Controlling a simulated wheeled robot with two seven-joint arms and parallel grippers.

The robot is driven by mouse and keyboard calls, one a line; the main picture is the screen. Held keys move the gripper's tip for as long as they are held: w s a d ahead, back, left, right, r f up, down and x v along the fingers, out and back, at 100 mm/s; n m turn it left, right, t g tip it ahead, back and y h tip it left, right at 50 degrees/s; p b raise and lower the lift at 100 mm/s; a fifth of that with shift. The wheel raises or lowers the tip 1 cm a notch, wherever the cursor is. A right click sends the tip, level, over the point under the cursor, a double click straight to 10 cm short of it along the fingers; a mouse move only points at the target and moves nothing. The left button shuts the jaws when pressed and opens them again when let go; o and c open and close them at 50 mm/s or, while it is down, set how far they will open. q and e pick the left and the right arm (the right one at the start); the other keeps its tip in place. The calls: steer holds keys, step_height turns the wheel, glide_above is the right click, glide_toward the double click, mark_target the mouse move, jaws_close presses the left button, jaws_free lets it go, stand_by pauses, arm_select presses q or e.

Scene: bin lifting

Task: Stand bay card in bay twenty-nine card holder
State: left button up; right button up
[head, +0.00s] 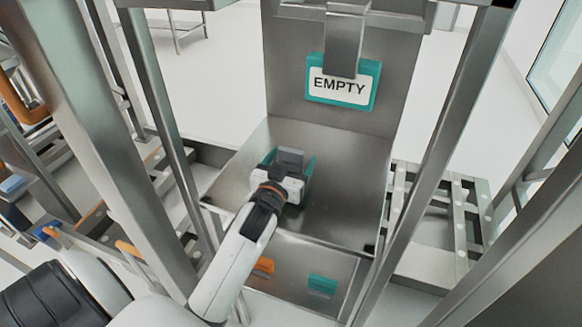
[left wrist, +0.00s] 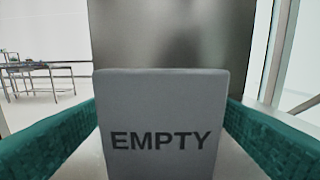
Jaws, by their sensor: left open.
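A grey card (head: 291,155) stands upright on the metal shelf in the head view. The left wrist view shows the same card (left wrist: 161,110) close up, with EMPTY in dark letters on its lower part. My left gripper (head: 289,164) is open around the card, with one teal finger on each side. The teal fingers fill both sides of the left wrist view. I cannot tell whether they touch the card. The card's foot and whatever holds it are hidden. No number for bay twenty-nine is readable. My right gripper is not in view.
A teal-framed EMPTY sign (head: 342,83) hangs on the upright metal back panel (head: 285,88). Metal posts (head: 447,150) flank the shelf (head: 345,205) on both sides. Small orange (head: 264,265) and teal (head: 322,285) labels are on the lower front. The shelf right of the gripper is clear.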

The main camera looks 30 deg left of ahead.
arm_select(q)
steer(key=shift+c, duration=0.5)
steer(key=shift+r, duration=0.1)
steer(key=c, duration=1.1)
